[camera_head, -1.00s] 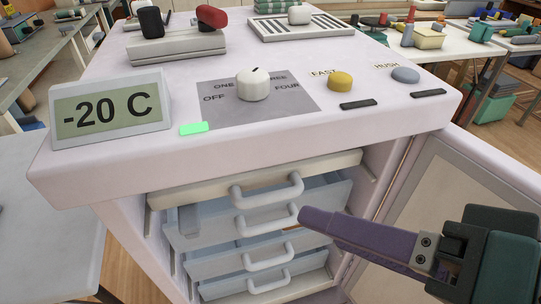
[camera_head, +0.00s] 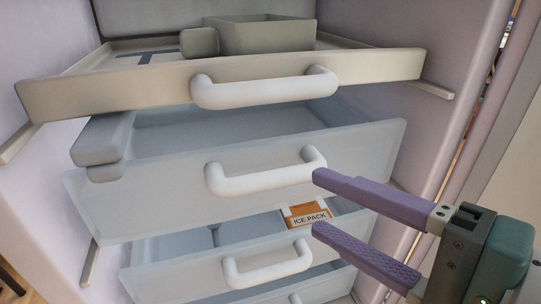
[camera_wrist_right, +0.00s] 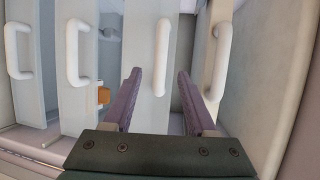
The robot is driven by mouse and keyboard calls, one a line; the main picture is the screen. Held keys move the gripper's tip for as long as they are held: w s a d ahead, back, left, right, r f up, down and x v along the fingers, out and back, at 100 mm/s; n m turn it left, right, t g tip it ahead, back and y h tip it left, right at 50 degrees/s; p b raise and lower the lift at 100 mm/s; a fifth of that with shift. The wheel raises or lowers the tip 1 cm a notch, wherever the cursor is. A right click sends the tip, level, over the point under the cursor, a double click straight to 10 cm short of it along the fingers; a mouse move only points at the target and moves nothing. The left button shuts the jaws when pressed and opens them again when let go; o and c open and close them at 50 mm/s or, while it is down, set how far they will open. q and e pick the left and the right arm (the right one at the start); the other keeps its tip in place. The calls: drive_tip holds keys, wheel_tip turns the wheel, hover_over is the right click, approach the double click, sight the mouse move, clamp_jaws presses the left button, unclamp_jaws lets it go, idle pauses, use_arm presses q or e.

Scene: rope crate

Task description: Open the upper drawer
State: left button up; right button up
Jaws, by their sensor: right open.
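The upper drawer (camera_head: 240,170), pale blue with a white loop handle (camera_head: 265,178), sits below a beige pull-out tray (camera_head: 225,85); some of its inside shows over its front. My right gripper (camera_head: 318,204) has two purple fingers, open and empty. Its fingertips are at the right end of the upper drawer's handle in the head view. In the right wrist view the picture is turned, and this handle (camera_wrist_right: 163,57) appears between the spread fingers (camera_wrist_right: 159,74); I cannot tell whether they touch it. My left gripper is not in view.
The beige tray has its own white handle (camera_head: 265,88) and carries a grey-green open box (camera_head: 262,35). The cabinet's side wall (camera_head: 450,60) stands close on the right.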

sight(279, 184)
drive_tip(key=b+x, duration=0.2)
drive_tip(key=x, duration=0.6)
drive_tip(key=shift+w+a, duration=0.2)
drive_tip(key=shift+a, duration=0.05)
drive_tip(key=shift+w+a, duration=0.2)
drive_tip(key=shift+w, duration=0.05)
drive_tip(key=shift+c, duration=0.3)
drive_tip(key=c, duration=0.8)
clamp_jaws()
